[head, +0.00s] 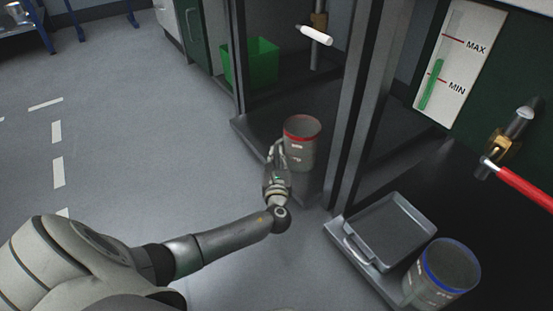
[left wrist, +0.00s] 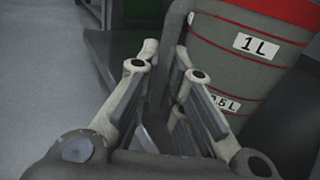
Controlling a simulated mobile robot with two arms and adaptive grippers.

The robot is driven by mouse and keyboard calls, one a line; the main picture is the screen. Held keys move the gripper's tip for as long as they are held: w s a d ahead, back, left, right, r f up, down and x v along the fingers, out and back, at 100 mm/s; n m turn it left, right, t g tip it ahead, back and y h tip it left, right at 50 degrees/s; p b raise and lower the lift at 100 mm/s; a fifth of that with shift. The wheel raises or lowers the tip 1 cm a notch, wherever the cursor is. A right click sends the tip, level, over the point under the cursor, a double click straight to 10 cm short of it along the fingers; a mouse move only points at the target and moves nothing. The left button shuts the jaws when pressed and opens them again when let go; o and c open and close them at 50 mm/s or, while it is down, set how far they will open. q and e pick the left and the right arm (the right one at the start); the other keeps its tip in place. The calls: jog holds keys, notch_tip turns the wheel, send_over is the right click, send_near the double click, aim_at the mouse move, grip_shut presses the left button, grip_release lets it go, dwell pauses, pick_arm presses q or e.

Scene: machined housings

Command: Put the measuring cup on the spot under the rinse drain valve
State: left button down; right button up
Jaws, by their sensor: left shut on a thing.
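A grey measuring cup with a red rim (head: 302,150) is near the middle of the head view, in front of the left bay. My left gripper (head: 276,168) is shut on it at its left side. A valve with a white handle (head: 316,35) is in the left bay. A valve with a red handle (head: 522,186) is in the right bay. I cannot read which is the rinse drain. My right gripper is not in view.
A green bin (head: 250,63) stands in the left bay; the dark deck before it looks clear. A dark post (head: 352,110) divides the bays. A grey tray (head: 390,228) and a blue-rimmed cup (head: 448,272) are in the right bay. The floor at left is free.

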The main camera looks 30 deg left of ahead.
pick_arm(q)
jog(key=c, duration=1.5)
grip_release()
jog(key=shift+f, duration=0.1)
jog(key=shift+c, duration=0.2)
jog(key=shift+s+d+p, duration=0.25)
jog(key=shift+s+p, duration=0.1)
jog(key=p+v, duration=0.6)
jog(key=v, duration=0.5)
jog(key=shift+d, duration=0.1)
